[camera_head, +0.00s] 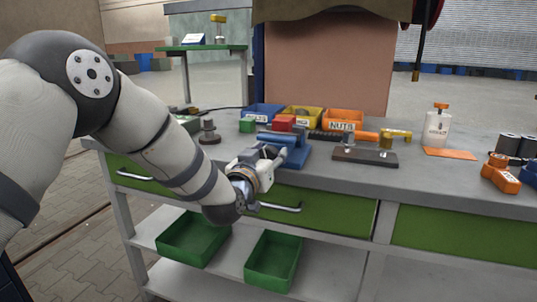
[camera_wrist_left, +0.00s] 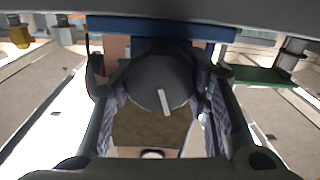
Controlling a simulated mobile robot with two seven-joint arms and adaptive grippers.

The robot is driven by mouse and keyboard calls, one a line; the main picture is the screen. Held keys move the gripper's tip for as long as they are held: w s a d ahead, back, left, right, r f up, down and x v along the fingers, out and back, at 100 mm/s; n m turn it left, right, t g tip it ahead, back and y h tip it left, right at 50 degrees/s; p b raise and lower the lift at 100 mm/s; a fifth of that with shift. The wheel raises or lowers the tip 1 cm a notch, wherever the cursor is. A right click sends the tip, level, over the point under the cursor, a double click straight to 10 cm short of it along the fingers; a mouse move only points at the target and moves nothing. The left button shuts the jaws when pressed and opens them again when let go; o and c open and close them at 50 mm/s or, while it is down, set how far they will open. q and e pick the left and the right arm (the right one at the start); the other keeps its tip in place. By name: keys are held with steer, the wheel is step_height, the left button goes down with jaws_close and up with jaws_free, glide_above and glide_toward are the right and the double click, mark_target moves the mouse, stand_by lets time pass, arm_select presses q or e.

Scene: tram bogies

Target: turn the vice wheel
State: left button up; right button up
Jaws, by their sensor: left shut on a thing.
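The blue vice (camera_head: 297,156) stands at the front edge of the workbench in the head view. A red block (camera_head: 284,122) shows at its top; I cannot tell if it is clamped. My left gripper (camera_head: 268,157) reaches the vice's front. In the left wrist view, the vice wheel (camera_wrist_left: 155,82) is a dark round disc with a white mark slanting from its middle towards its lower edge. The fingers of my left gripper (camera_wrist_left: 160,92) are shut on its two sides. In the head view the gripper hides the wheel. My right gripper is not in view.
The grey workbench (camera_head: 440,181) has blue, yellow and orange bins (camera_head: 343,119) behind the vice. A dark block with an orange-handled tool (camera_head: 365,156) lies right of it. A white bottle (camera_head: 437,128) stands farther right. Green trays (camera_head: 273,262) sit on the lower shelf.

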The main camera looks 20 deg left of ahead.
arm_select(q)
steer(key=m, duration=0.1)
steer(key=m+p, duration=0.1)
steer(key=shift+d+r+m, duration=0.1)
steer(key=shift+r+m, duration=0.15)
steer(key=shift+m, duration=0.15)
steer(key=m+p, duration=0.1)
steer(key=m, duration=0.1)
steer(key=shift+m, duration=0.4)
steer(key=m, duration=0.3)
steer(key=shift+d+f+p, duration=0.15)
steer(key=shift+f+p, duration=0.05)
steer(key=shift+p, duration=0.2)
steer(key=shift+f+m, duration=0.15)
steer(key=shift+m, duration=1.25)
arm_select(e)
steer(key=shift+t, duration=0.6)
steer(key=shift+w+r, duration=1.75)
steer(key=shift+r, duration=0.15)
arm_select(q)
steer(key=o, duration=1.2)
